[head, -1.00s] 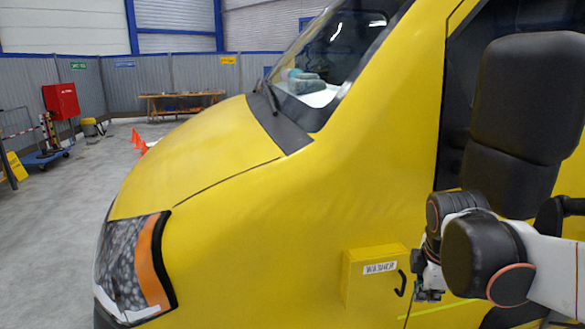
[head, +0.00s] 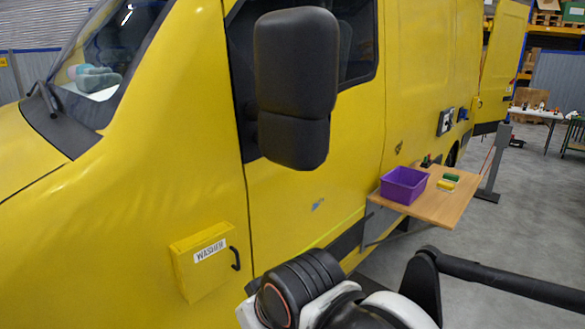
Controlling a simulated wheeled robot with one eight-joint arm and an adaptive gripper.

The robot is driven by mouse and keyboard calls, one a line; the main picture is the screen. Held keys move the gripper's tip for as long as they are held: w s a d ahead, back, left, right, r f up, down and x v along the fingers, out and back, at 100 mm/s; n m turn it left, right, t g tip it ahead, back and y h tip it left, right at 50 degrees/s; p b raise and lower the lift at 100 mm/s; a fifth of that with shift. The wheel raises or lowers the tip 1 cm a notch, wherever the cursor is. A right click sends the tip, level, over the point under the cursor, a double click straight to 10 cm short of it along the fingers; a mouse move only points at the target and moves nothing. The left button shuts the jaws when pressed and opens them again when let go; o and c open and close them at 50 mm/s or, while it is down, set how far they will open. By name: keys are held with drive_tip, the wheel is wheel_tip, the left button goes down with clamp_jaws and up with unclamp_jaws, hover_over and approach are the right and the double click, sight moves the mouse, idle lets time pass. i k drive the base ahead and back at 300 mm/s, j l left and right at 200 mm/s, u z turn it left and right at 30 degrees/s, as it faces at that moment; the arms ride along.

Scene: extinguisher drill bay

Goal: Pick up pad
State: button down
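A small wooden shelf (head: 429,207) sticks out from the side of the yellow van. On it, right of a purple bin, lie a green block (head: 451,177) and a yellow block (head: 446,185) that look like pads. They are small in this view, and I cannot tell which one is the pad. My arm crosses the bottom of the head view, in front of the shelf and well apart from it. My gripper's fingers are not in view.
The purple bin (head: 404,186) stands at the shelf's left side. A black mirror (head: 296,85) and a yellow washer box (head: 205,262) jut from the van (head: 150,180). A grey post (head: 493,165) stands right of the shelf. Grey floor (head: 530,195) is open at the right.

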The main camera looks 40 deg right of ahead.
sight(448, 188)
drive_tip(key=z, duration=2.2)
